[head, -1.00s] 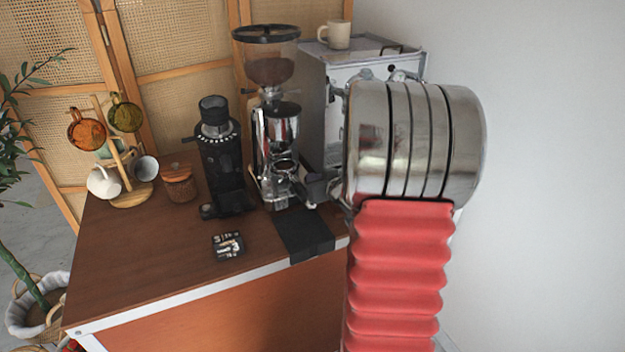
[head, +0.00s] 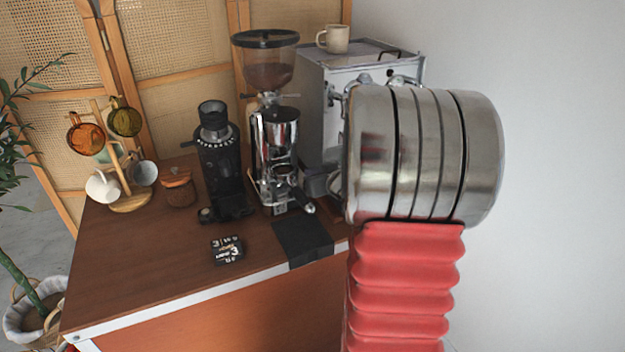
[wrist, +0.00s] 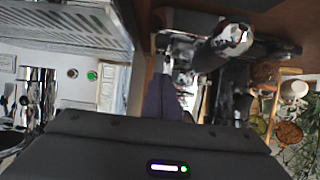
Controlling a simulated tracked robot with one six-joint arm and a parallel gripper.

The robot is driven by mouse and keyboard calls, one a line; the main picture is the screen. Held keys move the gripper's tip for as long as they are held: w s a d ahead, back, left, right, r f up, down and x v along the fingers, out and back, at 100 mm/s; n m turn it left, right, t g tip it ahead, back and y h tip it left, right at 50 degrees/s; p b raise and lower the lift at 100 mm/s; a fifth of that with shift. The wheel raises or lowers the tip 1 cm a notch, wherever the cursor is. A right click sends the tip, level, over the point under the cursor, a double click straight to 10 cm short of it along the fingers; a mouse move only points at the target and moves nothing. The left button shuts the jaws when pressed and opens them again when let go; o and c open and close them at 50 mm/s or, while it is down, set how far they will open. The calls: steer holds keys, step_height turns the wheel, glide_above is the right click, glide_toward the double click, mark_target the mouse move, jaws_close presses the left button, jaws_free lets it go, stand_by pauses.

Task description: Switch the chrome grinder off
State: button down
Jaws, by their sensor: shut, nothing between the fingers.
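The chrome grinder (head: 279,135) stands upright on the brown counter, with a dark bean hopper on top and a portafilter at its front. In the wrist view the chrome grinder (wrist: 183,62) appears turned sideways and partly covered. My gripper's shut, empty fingers (wrist: 162,98) show there as a dark purple-grey wedge, seemingly apart from the grinder. In the head view my gripper (head: 323,184) is just right of the grinder, mostly hidden behind my large arm joint. I cannot make out the grinder's switch or its position.
A black grinder (head: 222,165) stands close on the left. The espresso machine (head: 345,62), with a cup (head: 334,38) on top, is close on the right. A black mat (head: 303,240) and small dark box (head: 228,250) lie in front. The front-left counter is clear.

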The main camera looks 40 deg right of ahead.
steer(key=f+v, duration=0.1)
steer(key=v, duration=0.9)
steer(key=shift+s+a+f, duration=0.15)
steer(key=shift+s+f, duration=0.05)
steer(key=shift+s, duration=0.35)
